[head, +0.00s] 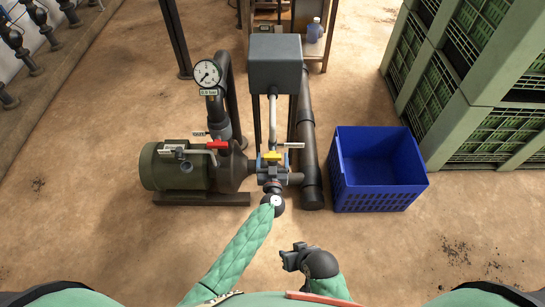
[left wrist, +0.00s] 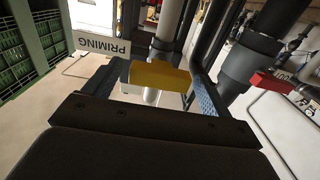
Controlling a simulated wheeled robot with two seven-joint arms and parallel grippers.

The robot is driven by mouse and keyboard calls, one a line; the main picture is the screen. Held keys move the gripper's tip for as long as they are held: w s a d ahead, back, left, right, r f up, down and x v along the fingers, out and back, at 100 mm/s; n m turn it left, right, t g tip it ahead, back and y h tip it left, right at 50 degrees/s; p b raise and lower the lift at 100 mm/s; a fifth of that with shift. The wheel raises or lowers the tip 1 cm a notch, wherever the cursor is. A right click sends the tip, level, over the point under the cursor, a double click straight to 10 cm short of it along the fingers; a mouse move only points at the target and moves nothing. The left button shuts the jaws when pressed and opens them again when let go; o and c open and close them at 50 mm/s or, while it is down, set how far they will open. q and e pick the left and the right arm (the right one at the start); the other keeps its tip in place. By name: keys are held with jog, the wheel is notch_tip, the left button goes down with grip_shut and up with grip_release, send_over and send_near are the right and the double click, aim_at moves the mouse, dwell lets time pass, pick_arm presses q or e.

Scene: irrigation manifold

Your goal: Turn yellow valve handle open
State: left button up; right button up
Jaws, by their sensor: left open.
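The yellow valve handle (head: 272,156) sits on the pipework right of the green pump, under a grey box. In the left wrist view the yellow handle (left wrist: 158,77) lies between the two fingers of my left gripper (left wrist: 153,95), with gaps on both sides. My left gripper (head: 272,168) is open at the handle in the head view; its wrist partly hides the lower pipe. A white tag reading PRIMING (left wrist: 104,44) hangs beside the handle. My right gripper (head: 293,258) is low in the head view, away from the pipework; its jaw opening is unclear.
A red handle (head: 217,145) and a pressure gauge (head: 207,73) are left of the yellow handle, by the green pump (head: 172,170). A dark vertical pipe (head: 309,150) and a blue crate (head: 378,195) stand to the right. Stacked green crates fill the upper right. Front floor is clear.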

pick_arm(q)
jog(key=shift+w, duration=0.6)
jog(key=c, duration=1)
